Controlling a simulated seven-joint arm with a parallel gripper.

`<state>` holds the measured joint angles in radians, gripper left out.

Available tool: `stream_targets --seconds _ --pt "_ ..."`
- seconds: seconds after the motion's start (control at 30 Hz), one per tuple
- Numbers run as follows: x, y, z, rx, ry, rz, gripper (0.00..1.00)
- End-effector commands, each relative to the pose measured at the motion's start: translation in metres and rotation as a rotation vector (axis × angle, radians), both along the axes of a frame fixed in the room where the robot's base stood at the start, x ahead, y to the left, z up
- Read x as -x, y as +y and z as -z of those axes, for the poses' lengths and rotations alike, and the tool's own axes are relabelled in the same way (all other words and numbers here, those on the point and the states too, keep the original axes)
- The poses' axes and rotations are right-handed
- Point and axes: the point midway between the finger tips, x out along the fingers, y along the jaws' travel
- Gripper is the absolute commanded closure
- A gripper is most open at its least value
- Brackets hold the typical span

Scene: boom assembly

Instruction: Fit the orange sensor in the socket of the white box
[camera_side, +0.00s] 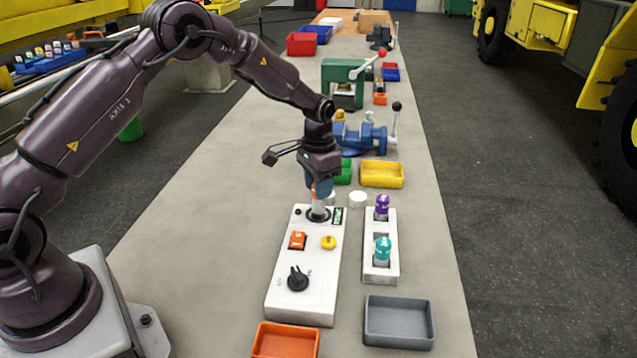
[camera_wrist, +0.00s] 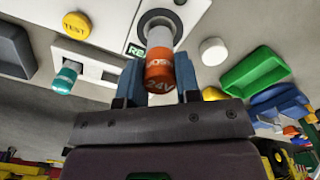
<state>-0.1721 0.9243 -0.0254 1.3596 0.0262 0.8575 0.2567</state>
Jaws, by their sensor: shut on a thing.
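The white box (camera_side: 305,260) lies on the bench with its socket (camera_side: 318,214) at its far end. In the wrist view the socket (camera_wrist: 160,20) is a dark ring around the sensor's pale end. The orange sensor (camera_wrist: 159,68) has an orange body and a whitish lower part, and it stands at the socket. I cannot tell how deep it sits. My gripper (camera_side: 319,187) is above the socket, pointing down. Its blue fingers (camera_wrist: 160,82) are shut on the orange sensor, one on each side.
A white rack (camera_side: 380,272) beside the box holds a purple sensor (camera_side: 382,207) and a teal sensor (camera_side: 383,250). Grey (camera_side: 399,322), orange (camera_side: 285,341) and yellow (camera_side: 382,174) trays stand around. A white round piece (camera_side: 358,199) is near the box's far end. A blue vise (camera_side: 362,137) stands behind.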

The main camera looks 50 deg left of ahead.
Motion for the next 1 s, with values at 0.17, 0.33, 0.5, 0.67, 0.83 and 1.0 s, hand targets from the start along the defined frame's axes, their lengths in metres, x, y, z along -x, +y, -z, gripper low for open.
stream_targets --seconds 0.17,0.33,0.5,0.67,0.83,1.0 --pt "0.0000 0.0001 0.0012 0.000 0.000 0.000 0.92" --pt "0.0000 0.0001 0.0012 0.000 0.000 0.000 0.92" --pt "0.0001 0.0001 0.0023 0.000 0.000 0.000 0.92" --pt "0.0000 0.0001 0.0057 0.000 0.000 0.000 0.92" --pt "-0.0001 0.0001 0.0064 0.000 -0.001 0.000 0.92" --pt "-0.0001 0.0001 0.0063 0.000 -0.001 0.000 0.92"
